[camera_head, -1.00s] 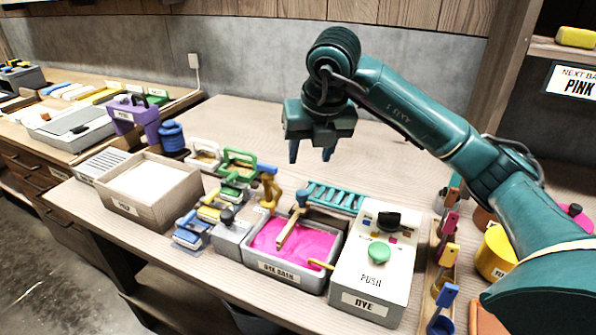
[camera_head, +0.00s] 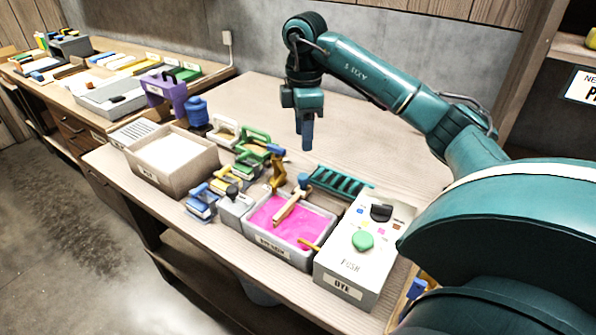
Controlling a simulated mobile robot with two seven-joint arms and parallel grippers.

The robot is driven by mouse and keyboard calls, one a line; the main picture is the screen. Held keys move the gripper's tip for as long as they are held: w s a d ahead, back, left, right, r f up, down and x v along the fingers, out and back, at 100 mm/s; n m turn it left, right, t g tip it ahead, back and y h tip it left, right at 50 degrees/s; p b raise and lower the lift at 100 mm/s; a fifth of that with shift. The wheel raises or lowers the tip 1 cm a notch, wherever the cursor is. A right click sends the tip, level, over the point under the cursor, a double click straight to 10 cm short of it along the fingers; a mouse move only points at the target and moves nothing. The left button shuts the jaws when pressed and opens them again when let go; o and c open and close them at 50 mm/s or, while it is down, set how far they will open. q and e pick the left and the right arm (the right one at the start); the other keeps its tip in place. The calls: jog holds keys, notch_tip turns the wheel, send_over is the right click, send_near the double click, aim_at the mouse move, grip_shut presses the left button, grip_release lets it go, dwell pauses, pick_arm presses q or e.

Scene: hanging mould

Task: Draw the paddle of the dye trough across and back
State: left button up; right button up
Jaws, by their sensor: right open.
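The dye trough (camera_head: 283,250) is a grey tray of pink dye on the bench, left of the dye box. Its paddle (camera_head: 287,208) has a wooden bar slanting over the pink, with a blue tip at its upper end. My right gripper (camera_head: 306,135) hangs above and behind the trough, fingers pointing down, open and empty. It touches nothing. My left gripper is out of view.
The white dye box (camera_head: 353,262) with a green button stands right of the trough. A teal rack (camera_head: 338,183) lies behind it. Small coloured tools, a wooden box (camera_head: 172,178) and a blue jar (camera_head: 197,112) stand to the left. The bench behind is clear.

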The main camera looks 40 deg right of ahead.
aim_at(304, 176)
notch_tip(304, 176, down, 11)
jog(key=shift+f, duration=0.2)
jog(key=shift+c, duration=0.2)
grip_shut()
dwell(0.4)
